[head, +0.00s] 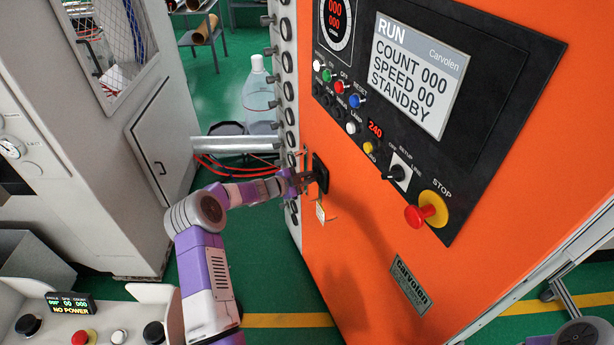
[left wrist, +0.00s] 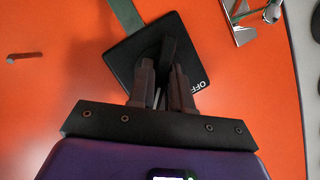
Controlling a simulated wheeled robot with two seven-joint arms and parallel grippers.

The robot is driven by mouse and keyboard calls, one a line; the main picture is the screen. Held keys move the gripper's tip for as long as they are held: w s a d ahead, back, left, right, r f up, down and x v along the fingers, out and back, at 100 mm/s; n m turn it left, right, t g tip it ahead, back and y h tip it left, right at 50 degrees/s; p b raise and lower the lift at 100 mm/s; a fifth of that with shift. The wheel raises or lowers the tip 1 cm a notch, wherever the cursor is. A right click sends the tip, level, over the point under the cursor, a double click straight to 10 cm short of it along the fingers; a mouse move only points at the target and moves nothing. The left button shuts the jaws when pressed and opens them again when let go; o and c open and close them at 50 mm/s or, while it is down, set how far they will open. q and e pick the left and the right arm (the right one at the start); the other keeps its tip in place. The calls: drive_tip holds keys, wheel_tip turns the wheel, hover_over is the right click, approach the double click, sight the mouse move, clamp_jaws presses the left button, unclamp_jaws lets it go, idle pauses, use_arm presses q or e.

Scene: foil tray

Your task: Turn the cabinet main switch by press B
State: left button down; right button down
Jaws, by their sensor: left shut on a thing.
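The main switch is a black square plate (head: 320,174) with a black handle on the side of the orange cabinet (head: 370,225). In the left wrist view the plate (left wrist: 122,62) looks tilted, with the letters OFF at its right edge. The black handle (left wrist: 169,55) stands out from the plate. My left gripper (head: 303,182) is at the switch. In the left wrist view its two dark fingers (left wrist: 163,82) are close together on the handle. Part of the handle and plate is hidden behind the fingers. My right gripper is not in view.
The cabinet's panel has a screen (head: 418,70) reading RUN and STANDBY, several buttons, a selector (head: 398,173) and a red STOP knob (head: 418,215). A tag (head: 320,211) hangs below the switch. A console display (head: 70,304) at lower left reads NO POWER. Green floor lies between.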

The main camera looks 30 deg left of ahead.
use_arm(q)
drive_tip(key=n+g+h, duration=0.1)
drive_tip(key=n, duration=0.1)
drive_tip(key=n+g+h, duration=0.1)
drive_tip(key=n, duration=0.1)
drive_tip(key=n+g+h, duration=0.1)
drive_tip(key=n, duration=0.1)
drive_tip(key=shift+w+a+p, duration=0.25)
drive_tip(key=shift+p, duration=0.1)
drive_tip(key=n+h+b, duration=0.1)
drive_tip(key=n+b, duration=0.1)
drive_tip(key=b, duration=0.2)
drive_tip(key=shift+f+n+g+h, duration=0.15)
drive_tip(key=shift+n+g+h, duration=0.15)
drive_tip(key=shift+g, duration=0.1)
drive_tip(key=shift+a+n+g+h+b, duration=0.1)
drive_tip(key=shift+n+g+h+b, duration=0.45)
drive_tip(key=shift+b, duration=1.7)
drive_tip(key=shift+r+n+t, duration=0.2)
drive_tip(key=shift+n+t, duration=0.15)
drive_tip(key=shift+n, duration=0.1)
drive_tip(key=c, duration=1.1)
unclamp_jaws()
drive_tip(key=shift+c, duration=0.2)
